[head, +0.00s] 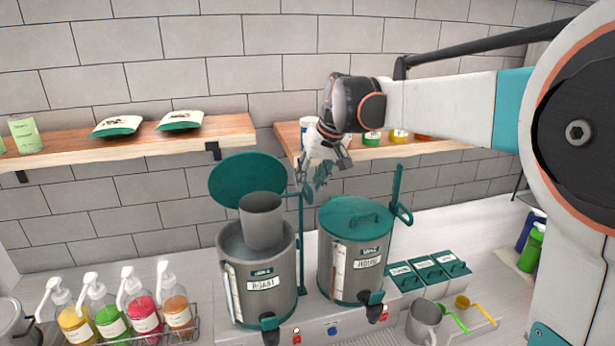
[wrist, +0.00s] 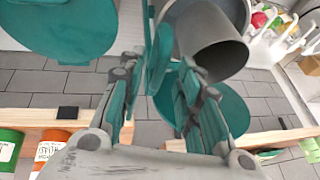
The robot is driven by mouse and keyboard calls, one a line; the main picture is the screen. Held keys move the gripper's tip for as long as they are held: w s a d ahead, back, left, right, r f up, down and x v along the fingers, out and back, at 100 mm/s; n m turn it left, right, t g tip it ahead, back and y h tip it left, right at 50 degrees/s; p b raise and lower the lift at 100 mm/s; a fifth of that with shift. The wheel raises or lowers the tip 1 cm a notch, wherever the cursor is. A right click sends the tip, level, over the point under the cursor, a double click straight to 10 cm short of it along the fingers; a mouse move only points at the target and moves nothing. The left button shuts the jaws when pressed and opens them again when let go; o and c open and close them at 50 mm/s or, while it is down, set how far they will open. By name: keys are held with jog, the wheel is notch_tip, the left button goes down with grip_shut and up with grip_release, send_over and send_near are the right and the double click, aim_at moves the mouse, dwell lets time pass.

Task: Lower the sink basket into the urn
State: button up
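The grey cylindrical sink basket (head: 261,222) sits upright in the mouth of the left urn (head: 258,303), labelled ROAST, with its upper part above the rim. That urn's round green lid (head: 238,175) is tilted up behind it. My gripper (head: 314,182) is above and to the right of the basket, between the two urns, not touching the basket. In the wrist view its two teal fingers (wrist: 158,105) are apart. The basket (wrist: 213,55) shows beyond them, to the upper right. A teal upright bar (wrist: 157,58) appears between the fingers; its distance is unclear.
The right urn (head: 350,270), labelled HOUSE, has its green lid closed. A wooden shelf (head: 375,147) is behind my gripper. Syrup pump bottles (head: 140,305) stand at the front left. Green-lidded bins (head: 430,270) and a grey pitcher (head: 424,320) are at the right.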

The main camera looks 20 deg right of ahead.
jog(key=shift+f, duration=0.1)
grip_shut()
jog(key=shift+f, duration=0.1)
notch_tip(320, 180, down, 13)
jog(key=b, duration=0.8)
jog(key=shift+s, duration=0.15)
jog(key=shift+f, duration=0.1)
